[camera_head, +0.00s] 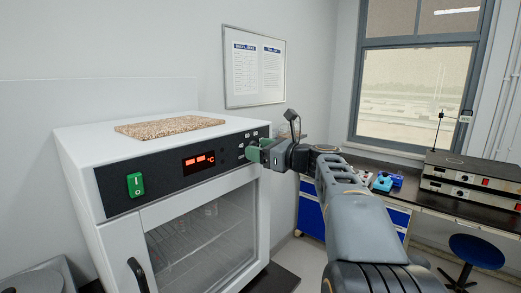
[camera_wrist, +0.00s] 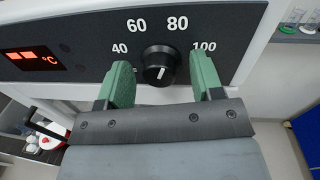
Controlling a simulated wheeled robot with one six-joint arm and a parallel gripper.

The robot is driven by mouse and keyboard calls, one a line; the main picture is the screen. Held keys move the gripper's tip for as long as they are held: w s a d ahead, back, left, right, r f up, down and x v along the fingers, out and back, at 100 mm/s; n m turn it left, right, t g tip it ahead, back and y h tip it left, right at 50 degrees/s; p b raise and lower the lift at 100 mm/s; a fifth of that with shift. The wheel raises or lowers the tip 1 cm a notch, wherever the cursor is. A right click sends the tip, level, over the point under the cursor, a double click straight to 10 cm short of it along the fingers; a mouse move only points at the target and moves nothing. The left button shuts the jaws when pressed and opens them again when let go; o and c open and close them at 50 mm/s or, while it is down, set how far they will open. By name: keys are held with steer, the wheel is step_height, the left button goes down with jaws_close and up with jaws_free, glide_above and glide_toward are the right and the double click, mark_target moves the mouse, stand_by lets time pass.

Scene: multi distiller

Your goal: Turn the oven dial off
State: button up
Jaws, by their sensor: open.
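The white oven (camera_head: 105,233) stands at the left with a black control panel across its top front. Its dial (camera_wrist: 159,66) is a round black knob with a white pointer line, with 40, 60, 80 and 100 printed around it. The pointer mark is near vertical in the wrist view. My gripper (camera_wrist: 164,80) is open, with one green finger on each side of the dial and a visible gap to both. In the head view my gripper (camera_head: 262,151) is at the right end of the panel and hides the dial.
A lit red display (camera_head: 199,162) and a green switch (camera_head: 136,184) are on the panel. A brown speckled slab (camera_head: 170,126) lies on the oven top. A dark bench (camera_head: 425,192) with blue drawers and instruments stands at the right. A blue stool (camera_head: 476,250) is by it.

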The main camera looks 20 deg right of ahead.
steer(key=c, duration=0.9)
steer(key=shift+s+a+f+n+t+h+b, duration=0.1)
steer(key=shift+n+h+b, duration=0.45)
steer(key=shift+n+b, duration=2.85)
steer(key=shift+w+a+f+n+t+h+b, duration=0.1)
steer(key=shift+n+h+b, duration=0.5)
steer(key=shift+n+b, duration=2.75)
steer(key=shift+s+f+n+t+h+b, duration=0.1)
steer(key=shift+n+h+b, duration=0.85)
steer(key=shift+n, duration=4.5)
steer(key=shift+y+b, duration=0.4)
steer(key=shift+r, duration=0.1)
